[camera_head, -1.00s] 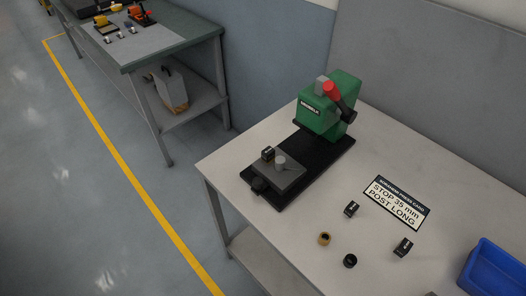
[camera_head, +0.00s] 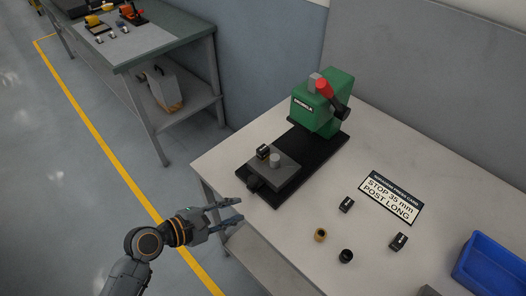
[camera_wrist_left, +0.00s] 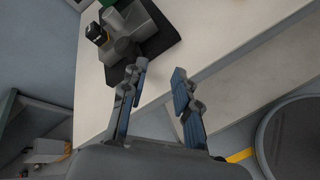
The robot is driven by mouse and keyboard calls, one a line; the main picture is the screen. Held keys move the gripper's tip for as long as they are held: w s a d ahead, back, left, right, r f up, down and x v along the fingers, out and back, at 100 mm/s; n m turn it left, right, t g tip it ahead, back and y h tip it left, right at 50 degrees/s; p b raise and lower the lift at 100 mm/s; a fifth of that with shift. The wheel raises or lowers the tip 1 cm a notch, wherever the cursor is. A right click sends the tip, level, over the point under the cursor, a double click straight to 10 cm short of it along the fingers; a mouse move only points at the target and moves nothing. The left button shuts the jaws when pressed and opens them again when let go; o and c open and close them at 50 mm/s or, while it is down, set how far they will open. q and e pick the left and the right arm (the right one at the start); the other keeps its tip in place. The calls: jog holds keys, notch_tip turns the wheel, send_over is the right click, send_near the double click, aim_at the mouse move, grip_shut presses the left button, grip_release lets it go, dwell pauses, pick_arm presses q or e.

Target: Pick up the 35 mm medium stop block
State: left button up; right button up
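Three small black blocks with pale label marks could be stop blocks; I cannot read their sizes. One block (camera_head: 263,152) sits on the grey plate of the green press, beside a short grey post (camera_head: 275,160). A second block (camera_head: 346,204) lies on the table left of the card, and a larger one (camera_head: 398,241) lies in front of the card. My left gripper (camera_head: 240,211) is open and empty at the table's left front edge, near the press base. The left wrist view shows its spread fingers (camera_wrist_left: 160,68) and the block on the press (camera_wrist_left: 96,33). My right gripper is out of view.
The green press (camera_head: 322,104) with a red-ended lever stands at the back of the table. A card (camera_head: 390,197) reads "STOP 35 mm POST LONG". A brass ring (camera_head: 320,235), a black ring (camera_head: 346,256) and a blue bin (camera_head: 492,266) are to the front and right.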

pick_arm(q)
jog(key=w+a+r+n+t, duration=0.35)
jog(key=w+n, duration=0.45)
jog(key=n, duration=0.3)
jog(key=p, duration=0.1)
send_near(259, 152)
jog(key=shift+h, duration=0.4)
jog(key=x, duration=0.4)
jog(key=shift+w+d+f, duration=0.1)
jog(key=shift+w+f, duration=0.15)
jog(key=shift+w, duration=0.05)
jog(key=x, duration=0.4)
jog(key=shift+w+d+f+p, duration=0.1)
jog(key=shift+w+d+p, duration=0.15)
jog(key=shift+w+p, duration=0.1)
grip_shut()
